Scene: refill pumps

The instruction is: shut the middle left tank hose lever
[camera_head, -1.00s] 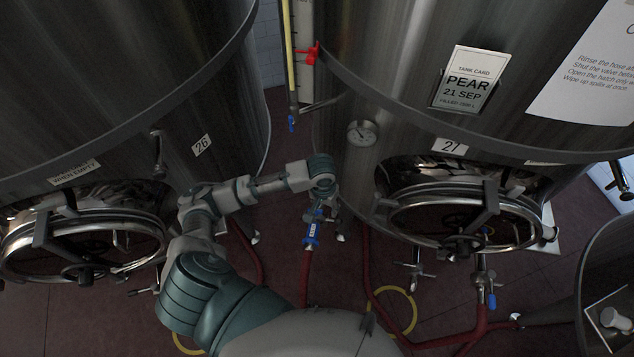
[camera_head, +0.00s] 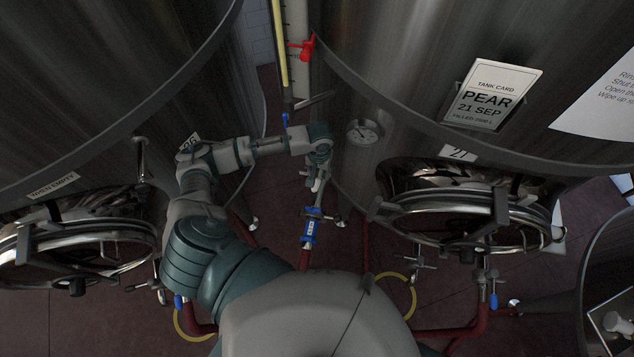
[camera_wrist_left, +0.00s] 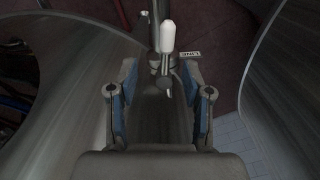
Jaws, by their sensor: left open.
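My left gripper (camera_head: 316,178) hangs below the left wrist in the gap between the two big tanks in the head view; its fingers are small and partly hidden there. In the left wrist view the gripper (camera_wrist_left: 160,95) is open, with blue-padded fingers apart. A valve with a white-tipped lever (camera_wrist_left: 168,37) stands beyond and between the fingertips; I cannot tell whether they touch it. A small tag (camera_wrist_left: 190,54) is beside it. My right gripper is not in view.
The left tank (camera_head: 90,90) and right tank (camera_head: 400,60) flank the gap. Round hatches (camera_head: 465,215) project from their fronts. A red lever (camera_head: 303,48) is above, on a sight tube. Red hoses (camera_head: 450,330) and a yellow ring (camera_head: 400,298) lie on the floor.

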